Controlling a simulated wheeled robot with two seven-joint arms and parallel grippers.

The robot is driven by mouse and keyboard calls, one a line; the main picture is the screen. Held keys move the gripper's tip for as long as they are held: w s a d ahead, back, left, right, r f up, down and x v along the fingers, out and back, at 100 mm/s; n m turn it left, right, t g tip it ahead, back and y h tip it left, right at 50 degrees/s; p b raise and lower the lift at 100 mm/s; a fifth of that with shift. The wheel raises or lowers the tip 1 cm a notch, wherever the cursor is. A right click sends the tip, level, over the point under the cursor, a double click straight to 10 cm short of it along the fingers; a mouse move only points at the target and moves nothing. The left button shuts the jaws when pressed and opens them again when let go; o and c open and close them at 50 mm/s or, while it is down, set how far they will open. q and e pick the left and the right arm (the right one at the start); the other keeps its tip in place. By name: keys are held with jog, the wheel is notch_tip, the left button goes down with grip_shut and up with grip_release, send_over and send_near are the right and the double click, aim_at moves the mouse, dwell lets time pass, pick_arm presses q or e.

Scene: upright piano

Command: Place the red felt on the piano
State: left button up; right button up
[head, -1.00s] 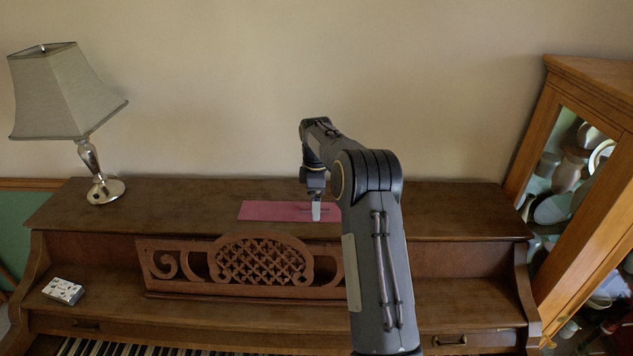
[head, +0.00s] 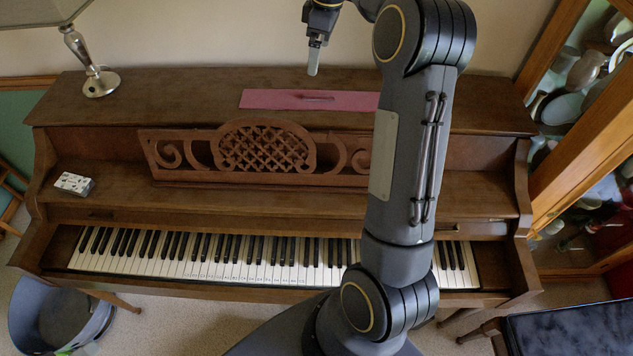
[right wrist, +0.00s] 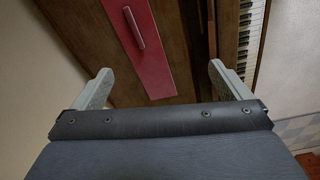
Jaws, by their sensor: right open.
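The red felt (head: 340,99) lies flat as a long strip on the piano's top (head: 190,100), right of its middle. It also shows in the right wrist view (right wrist: 155,60), with a small handle-like bar on it. My right gripper (head: 313,70) is raised above and behind the felt, apart from it. In the right wrist view its two fingers (right wrist: 158,82) are spread wide with nothing between them. My right arm hides the felt's right end in the head view. My left gripper is not in view.
A lamp (head: 95,75) stands at the piano top's left end. A small patterned box (head: 74,184) sits on the left ledge. A carved music stand (head: 265,150) rises in front. A glass cabinet (head: 580,110) is close at the right. A bin (head: 50,315) stands on the floor.

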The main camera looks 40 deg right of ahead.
jog(key=s+a+r+m+t+y, duration=0.25)
jog(key=s+a+m, duration=0.25)
jog(key=s+a, duration=1.05)
jog(key=s+a+f+m+t, duration=0.1)
jog(key=s+a+f+m, duration=0.1)
jog(key=s+a+f, duration=0.2)
jog(key=s+a+f+m, duration=0.2)
jog(key=s+a+f, duration=0.2)
jog(key=s, duration=0.5)
jog(key=shift+s+f+t, duration=0.2)
jog(key=shift+t, duration=0.15)
